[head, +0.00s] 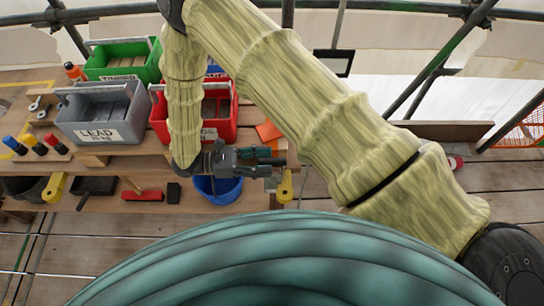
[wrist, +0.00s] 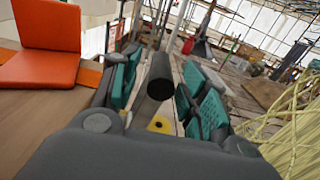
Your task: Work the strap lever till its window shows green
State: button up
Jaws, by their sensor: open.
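My gripper (head: 278,160) is at the right end of the bench, fingers pointing right. In the wrist view its teal-padded fingers (wrist: 160,72) are apart. A dark cylindrical bar, perhaps the strap lever's handle (wrist: 160,88), shows between them; I cannot tell whether it touches either finger. A yellow part with a dark hole (wrist: 159,125) lies below the bar. In the head view a yellow piece (head: 286,186) hangs at the bench's front edge, just below the fingers. I cannot make out the lever's window or any green in it.
The wooden bench (head: 110,155) holds a grey LEAD crate (head: 82,132), a red crate (head: 222,126) and a green crate (head: 118,58). An orange pad (wrist: 45,50) lies beside my gripper. A blue bucket (head: 219,190) stands below. Scaffold poles (head: 440,60) rise at right.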

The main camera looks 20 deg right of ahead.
jog(key=shift+p+x, duration=0.4)
jog(key=shift+x, duration=1)
grip_shut()
